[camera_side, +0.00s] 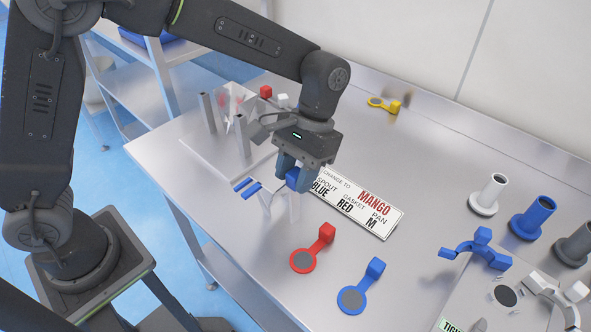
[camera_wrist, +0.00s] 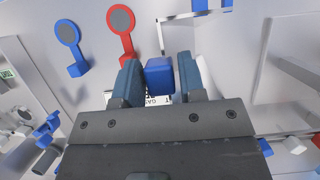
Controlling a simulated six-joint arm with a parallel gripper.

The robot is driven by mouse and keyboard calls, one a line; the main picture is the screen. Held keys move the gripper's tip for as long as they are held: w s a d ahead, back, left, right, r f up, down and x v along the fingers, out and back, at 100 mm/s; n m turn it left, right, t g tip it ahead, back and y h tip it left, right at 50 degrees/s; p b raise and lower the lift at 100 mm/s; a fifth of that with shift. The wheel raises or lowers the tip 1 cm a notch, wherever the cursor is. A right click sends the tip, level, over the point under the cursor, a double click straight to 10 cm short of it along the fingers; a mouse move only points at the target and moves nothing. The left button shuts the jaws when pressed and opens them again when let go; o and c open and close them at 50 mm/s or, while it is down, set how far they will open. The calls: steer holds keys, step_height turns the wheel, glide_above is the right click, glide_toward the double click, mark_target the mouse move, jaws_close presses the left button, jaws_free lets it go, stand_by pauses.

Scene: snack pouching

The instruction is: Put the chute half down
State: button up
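The chute half is a clear piece, faint in the side view, with a blue grip block (camera_side: 293,179) and blue bars (camera_side: 248,187) at its left end. In the wrist view the block (camera_wrist: 160,75) sits between the two blue-grey fingers, and the blue bars (camera_wrist: 212,5) show at the top edge. The clear body hangs below and left of my gripper, low over the steel table (camera_side: 340,265). I cannot tell whether its lower edge touches the table.
A plate with upright posts and a clear box (camera_side: 235,105) stands behind left. A printed sign (camera_side: 362,205) lies right of my gripper. A red paddle (camera_side: 303,261) and blue paddle (camera_side: 352,299) lie in front. Spouts (camera_side: 532,216) and a blue clamp (camera_side: 480,247) are at right.

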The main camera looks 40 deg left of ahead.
steer(key=o, duration=0.3)
steer(key=shift+o, duration=0.2)
steer(key=v, duration=1.3)
steer(key=s+a+r+t, duration=0.2)
steer(key=s+a+r, duration=0.1)
steer(key=a+r, duration=0.15)
steer(key=s+a+f+t, duration=0.3)
steer(key=s+a+t, duration=0.1)
steer(key=s, duration=0.3)
steer(key=s+a+f+t, duration=0.3)
steer(key=s+a+t, duration=0.1)
steer(key=s+a, duration=0.3)
steer(key=shift+s+a+f, duration=0.15)
steer(key=shift+s+f, duration=0.1)
steer(key=shift+s, duration=0.55)
